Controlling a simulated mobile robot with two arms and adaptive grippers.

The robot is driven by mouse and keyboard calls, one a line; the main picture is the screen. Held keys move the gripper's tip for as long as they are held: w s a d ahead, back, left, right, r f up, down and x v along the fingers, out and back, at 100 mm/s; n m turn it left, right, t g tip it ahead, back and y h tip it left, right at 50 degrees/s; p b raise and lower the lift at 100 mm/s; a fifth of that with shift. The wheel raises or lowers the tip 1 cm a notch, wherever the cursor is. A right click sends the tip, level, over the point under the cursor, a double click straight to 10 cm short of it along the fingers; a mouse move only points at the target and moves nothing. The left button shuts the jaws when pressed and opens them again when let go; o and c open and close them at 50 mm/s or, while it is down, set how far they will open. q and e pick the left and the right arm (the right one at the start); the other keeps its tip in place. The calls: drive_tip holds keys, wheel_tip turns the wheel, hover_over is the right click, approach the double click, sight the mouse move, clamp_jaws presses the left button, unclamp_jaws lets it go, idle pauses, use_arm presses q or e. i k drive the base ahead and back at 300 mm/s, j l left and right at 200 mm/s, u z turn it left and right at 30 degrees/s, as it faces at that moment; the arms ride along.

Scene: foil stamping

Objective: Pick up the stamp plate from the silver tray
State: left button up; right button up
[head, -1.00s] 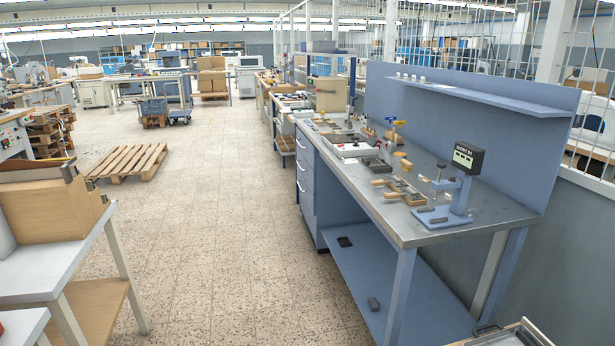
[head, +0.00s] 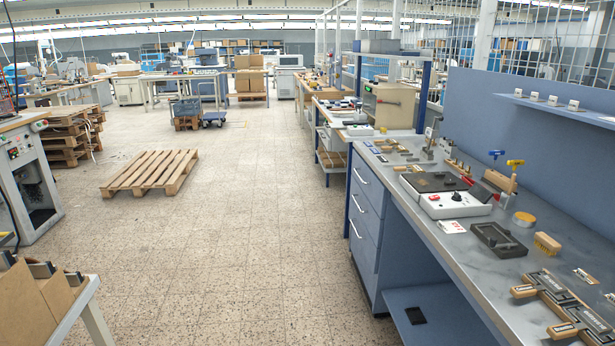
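Neither of my grippers is in view. No clearly silver tray can be made out. A small dark grey tray (head: 499,240) lies on the workbench at the right, with a small light piece on it; I cannot tell whether that is the stamp plate. Several wooden-handled tools with dark metal parts (head: 560,300) lie at the front right of the bench. A white device with a dark top plate (head: 446,197) stands farther back on the bench.
The blue workbench with a grey top (head: 420,222) runs along the right. A wooden pallet (head: 150,172) lies on the floor ahead at left. A table with cardboard pieces (head: 40,300) is at the near left. The tiled floor between is clear.

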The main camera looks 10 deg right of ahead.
sight(416, 168)
drive_tip(key=i+z, duration=0.15)
drive_tip(key=i, duration=0.8)
drive_tip(key=i+j+z, duration=0.1)
drive_tip(key=i, duration=0.85)
